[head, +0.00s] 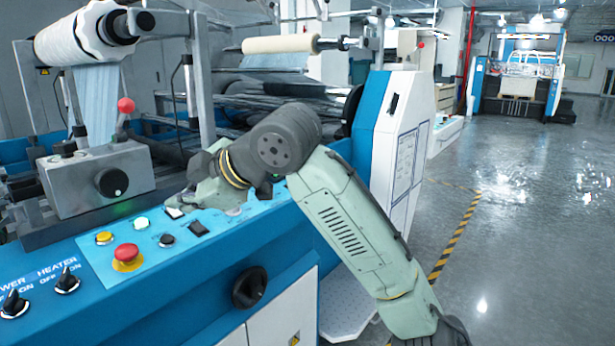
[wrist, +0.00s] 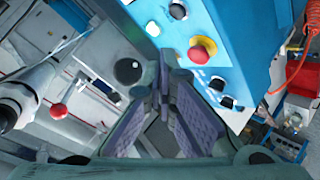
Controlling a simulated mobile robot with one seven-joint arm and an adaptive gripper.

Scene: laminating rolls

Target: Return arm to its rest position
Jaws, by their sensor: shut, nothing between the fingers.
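My green-grey arm (head: 345,225) reaches up from the lower right and bends over the blue control panel (head: 95,258). My gripper is at the arm's far end, low over the back of the panel, and is largely hidden behind the wrist in the head view. In the wrist view my gripper (wrist: 164,76) shows two purple-padded fingers that come together at the tips, shut and empty. I cannot tell whether it touches the panel.
A red emergency button (head: 127,253) and a black knob (head: 249,287) are near the arm. A grey box (head: 97,180) with a red-ball lever (head: 125,105) stands left. Rolls (head: 280,43) are behind. Open floor (head: 510,220) lies right.

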